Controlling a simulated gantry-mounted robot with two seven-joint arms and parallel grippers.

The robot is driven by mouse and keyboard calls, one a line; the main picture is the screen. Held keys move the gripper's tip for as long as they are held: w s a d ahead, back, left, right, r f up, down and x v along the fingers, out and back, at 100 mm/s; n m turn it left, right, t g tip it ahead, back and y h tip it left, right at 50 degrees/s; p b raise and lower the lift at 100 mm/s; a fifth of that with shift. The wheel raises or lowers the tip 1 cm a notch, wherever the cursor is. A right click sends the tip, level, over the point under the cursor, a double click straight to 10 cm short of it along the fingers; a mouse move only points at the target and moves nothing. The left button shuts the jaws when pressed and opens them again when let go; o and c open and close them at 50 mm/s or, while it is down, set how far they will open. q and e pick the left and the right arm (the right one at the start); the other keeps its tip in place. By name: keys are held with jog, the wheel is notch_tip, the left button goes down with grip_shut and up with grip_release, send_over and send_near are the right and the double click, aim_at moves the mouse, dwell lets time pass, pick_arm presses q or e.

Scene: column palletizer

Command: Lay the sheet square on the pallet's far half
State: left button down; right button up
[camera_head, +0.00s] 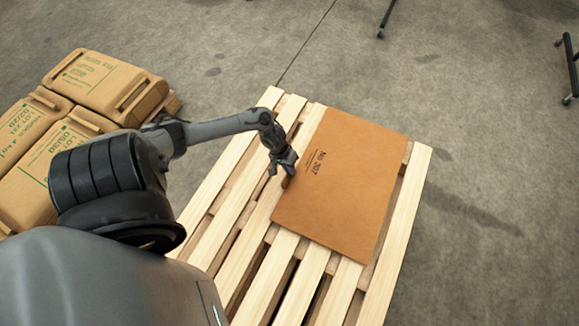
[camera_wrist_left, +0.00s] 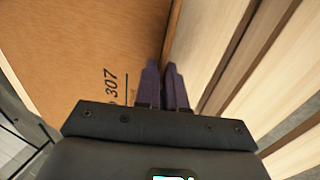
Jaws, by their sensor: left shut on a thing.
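The brown sheet (camera_head: 345,190), printed "No. 307", lies over the slats of the wooden pallet (camera_head: 403,255), mostly on its far and right part. Its edges look turned slightly against the slats; I cannot tell whether it lies fully flat. My left gripper (camera_head: 288,176) is at the sheet's left edge, shut on that edge. In the left wrist view the two dark fingers (camera_wrist_left: 168,75) are close together at the sheet's edge, with the sheet (camera_wrist_left: 95,45) to the left and bare pallet slats (camera_wrist_left: 225,50) to the right. My right gripper is in neither view.
Several tan sacks or cases (camera_head: 108,82) with green print are stacked at the left, close to the pallet. Dark metal stand legs (camera_head: 568,70) show at the upper right. The grey concrete floor (camera_head: 490,170) right of the pallet is clear.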

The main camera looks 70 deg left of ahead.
pick_arm(q)
jog(key=shift+f, duration=0.45)
dwell(0.5)
jog(key=c, duration=1.1)
grip_release()
jog(key=shift+c, duration=0.2)
